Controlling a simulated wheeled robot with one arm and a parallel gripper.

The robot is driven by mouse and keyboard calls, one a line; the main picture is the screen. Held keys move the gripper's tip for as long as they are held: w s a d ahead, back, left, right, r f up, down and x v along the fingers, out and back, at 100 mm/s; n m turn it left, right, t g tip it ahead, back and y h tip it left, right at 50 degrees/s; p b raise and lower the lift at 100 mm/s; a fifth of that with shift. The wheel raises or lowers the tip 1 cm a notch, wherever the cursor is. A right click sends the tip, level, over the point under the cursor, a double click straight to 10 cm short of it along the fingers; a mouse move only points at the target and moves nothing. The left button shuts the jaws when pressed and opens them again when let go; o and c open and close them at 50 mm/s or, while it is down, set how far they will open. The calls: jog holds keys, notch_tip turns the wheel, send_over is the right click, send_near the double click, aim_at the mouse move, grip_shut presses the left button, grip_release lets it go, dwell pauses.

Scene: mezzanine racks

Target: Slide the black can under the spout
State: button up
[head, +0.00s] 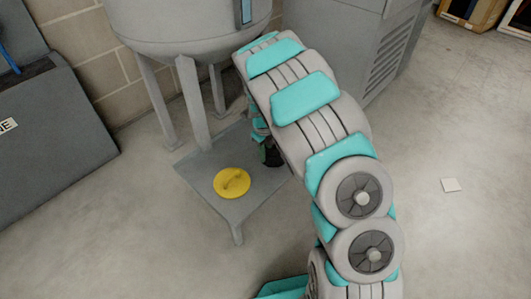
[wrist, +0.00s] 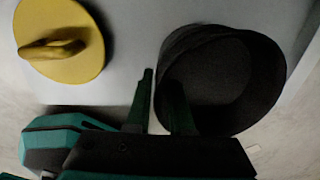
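The black can (wrist: 222,70) is open-topped and stands at the right in the wrist view, with its dark inside showing. In the head view only a dark sliver of the can (head: 273,153) shows beside my arm, over the low grey stand. My gripper (wrist: 160,80) is at the can's left side. One finger is outside the can and the other overlaps its near-left wall, with a narrow gap between them. I cannot tell whether they press on the wall. The grey tank (head: 190,18) stands on legs behind the stand. I cannot make out its spout.
A yellow disc with a raised handle (head: 232,183) lies on the grey stand (head: 205,168), left of the can; it also shows in the wrist view (wrist: 62,58). A grey cabinet (head: 340,40) is behind my arm. The floor at the right is mostly clear.

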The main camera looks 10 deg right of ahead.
grip_shut()
dwell(1.1)
